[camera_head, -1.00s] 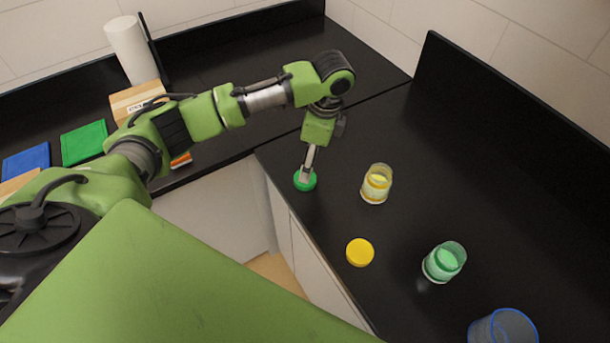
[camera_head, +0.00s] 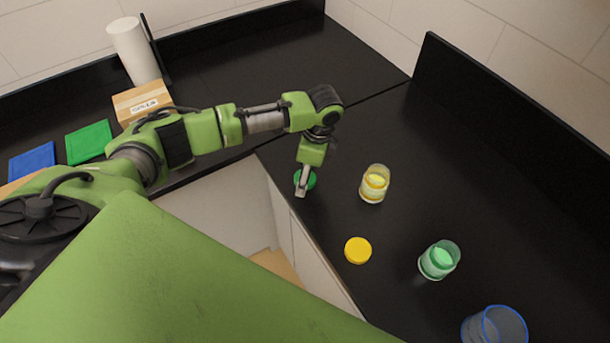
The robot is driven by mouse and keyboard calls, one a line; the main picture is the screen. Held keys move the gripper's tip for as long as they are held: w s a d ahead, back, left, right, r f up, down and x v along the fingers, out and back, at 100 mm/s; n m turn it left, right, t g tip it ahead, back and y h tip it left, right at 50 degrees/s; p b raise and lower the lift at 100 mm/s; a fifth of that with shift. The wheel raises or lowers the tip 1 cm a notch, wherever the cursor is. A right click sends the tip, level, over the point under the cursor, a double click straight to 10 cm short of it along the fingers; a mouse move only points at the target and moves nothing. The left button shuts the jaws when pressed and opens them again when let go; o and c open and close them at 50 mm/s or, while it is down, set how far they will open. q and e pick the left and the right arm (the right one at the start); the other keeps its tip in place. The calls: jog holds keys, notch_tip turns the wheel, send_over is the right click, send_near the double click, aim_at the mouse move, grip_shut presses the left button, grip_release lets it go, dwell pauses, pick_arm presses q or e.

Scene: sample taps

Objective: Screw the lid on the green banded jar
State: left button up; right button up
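The green banded jar (camera_head: 439,261) stands upright and open-topped on the black counter, right of centre, with green contents showing. A green lid (camera_head: 311,181) is near the counter's front edge, left of the jars. My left gripper (camera_head: 301,190) points down at the lid and overlaps part of it. Its fingers look like one narrow piece, so I cannot tell whether they are apart, or whether they touch the lid. My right gripper is not in view.
A yellow banded jar (camera_head: 375,184) stands right of the green lid. A yellow lid (camera_head: 358,250) lies near the counter's front edge. A blue-rimmed clear container (camera_head: 494,326) is at the bottom right. A dark backsplash (camera_head: 500,115) bounds the counter on the right.

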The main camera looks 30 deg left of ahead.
pick_arm(q)
jog(key=shift+c, duration=0.5)
jog(key=c, duration=0.7)
jog(key=shift+r, duration=0.15)
jog(key=shift+r+b, duration=0.2)
jog(key=shift+b, duration=0.15)
notch_tip(320, 180, up, 2)
jog(key=shift+w+r+b, duration=0.1)
jog(key=shift+b, duration=0.7)
jog(key=s+d+r, duration=0.2)
jog(key=s+r, duration=0.1)
jog(key=s, duration=0.1)
jog(key=s+d+r+b, duration=0.1)
jog(key=s+d+r, duration=0.1)
jog(key=s+r, duration=0.1)
jog(key=s+d+r, duration=0.2)
jog(key=s+r, duration=0.2)
jog(key=s, duration=0.2)
jog(key=shift+r, duration=0.1)
